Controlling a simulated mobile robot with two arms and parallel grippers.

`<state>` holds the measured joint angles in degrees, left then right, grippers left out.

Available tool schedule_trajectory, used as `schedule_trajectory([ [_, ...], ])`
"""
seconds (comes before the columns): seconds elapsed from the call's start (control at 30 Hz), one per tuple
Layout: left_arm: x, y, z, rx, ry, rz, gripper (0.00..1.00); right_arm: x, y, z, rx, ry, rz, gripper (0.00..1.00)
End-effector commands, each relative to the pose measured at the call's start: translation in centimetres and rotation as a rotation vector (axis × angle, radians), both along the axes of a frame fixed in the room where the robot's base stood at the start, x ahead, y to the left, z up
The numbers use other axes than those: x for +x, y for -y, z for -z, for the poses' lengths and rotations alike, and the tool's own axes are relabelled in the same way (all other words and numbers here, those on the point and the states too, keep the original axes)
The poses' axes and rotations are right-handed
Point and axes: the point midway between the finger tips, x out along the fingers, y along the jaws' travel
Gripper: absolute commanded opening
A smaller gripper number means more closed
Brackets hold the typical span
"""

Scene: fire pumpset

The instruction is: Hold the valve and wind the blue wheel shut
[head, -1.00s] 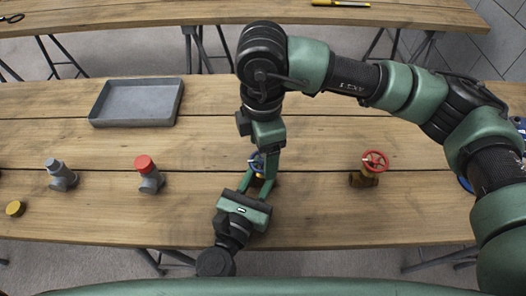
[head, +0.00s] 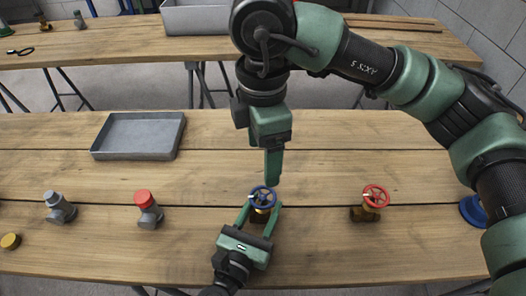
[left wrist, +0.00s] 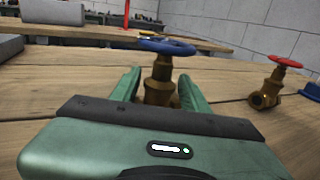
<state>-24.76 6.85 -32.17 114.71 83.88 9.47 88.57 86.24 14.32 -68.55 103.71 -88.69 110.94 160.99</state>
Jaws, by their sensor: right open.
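The brass valve with the blue wheel (head: 262,198) stands upright on the near table. It also shows in the left wrist view, with its brass body (left wrist: 160,82) between my left gripper's fingers.
A brass valve with a red wheel (head: 372,203) stands to the right. A grey tray (head: 138,156) lies at the back left. A red-capped fitting (head: 147,208) and a grey fitting (head: 59,207) stand left. A blue disc (head: 473,210) is at the right. The table between is clear.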

Motion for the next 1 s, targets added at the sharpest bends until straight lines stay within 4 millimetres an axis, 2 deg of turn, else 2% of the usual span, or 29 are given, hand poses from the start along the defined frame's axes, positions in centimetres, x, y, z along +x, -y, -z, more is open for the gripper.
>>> schedule_trajectory([
  [0.33,0.0,0.0,0.0,0.0,0.0,0.0,0.55,0.0,0.0,0.0,0.0,0.0,0.0,0.75],
  [0.47,-0.9,-0.3,0.1,0.005,-0.001,0.002,0.55,0.0,0.0,0.0,0.0,0.0,0.0,0.75],
  [0.57,-2.3,-0.9,0.1,0.006,-0.001,0.004,0.55,0.0,0.0,0.0,0.0,0.0,0.0,0.75],
  [0.83,-7.7,-3.1,0.1,0.006,-0.003,0.005,0.55,0.0,0.0,0.0,0.0,0.0,0.0,0.75],
  [1.0,-10.0,-4.1,0.1,0.003,-0.002,0.002,0.55,0.0,0.0,0.0,0.0,0.0,0.0,0.75],
])
